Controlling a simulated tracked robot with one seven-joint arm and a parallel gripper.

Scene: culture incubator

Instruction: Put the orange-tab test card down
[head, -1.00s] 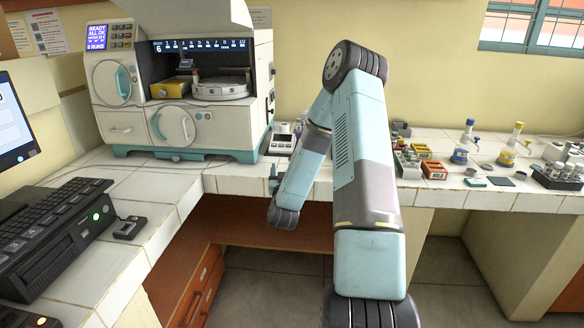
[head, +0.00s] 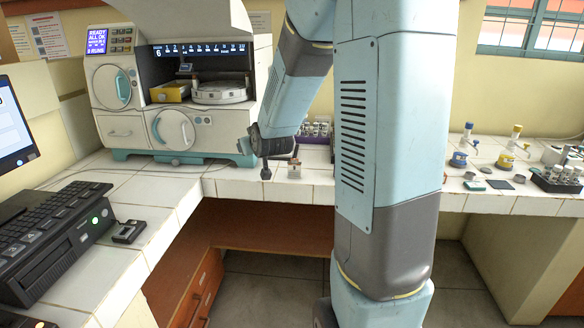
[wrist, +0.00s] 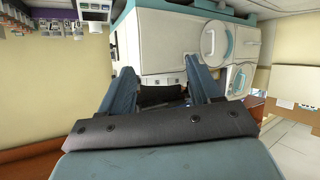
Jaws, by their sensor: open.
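My gripper (head: 254,158) is at the front of the analyser, low over the back bench, and its fingers are partly hidden by its own wrist. In the wrist view my gripper (wrist: 160,72) has its two fingers spread apart, with a dark shape low between them that I cannot identify. A small pale upright item (head: 294,168) with a reddish-brown top stands on the bench just right of the gripper, apart from it. I cannot tell whether it is the orange-tab test card; no orange tab shows clearly in either view.
The white analyser (head: 222,130) stands behind and left of the gripper. A purple rack (head: 316,139) of vials is to the right, partly behind my arm. Bottles and a dark vial rack (head: 556,180) stand far right.

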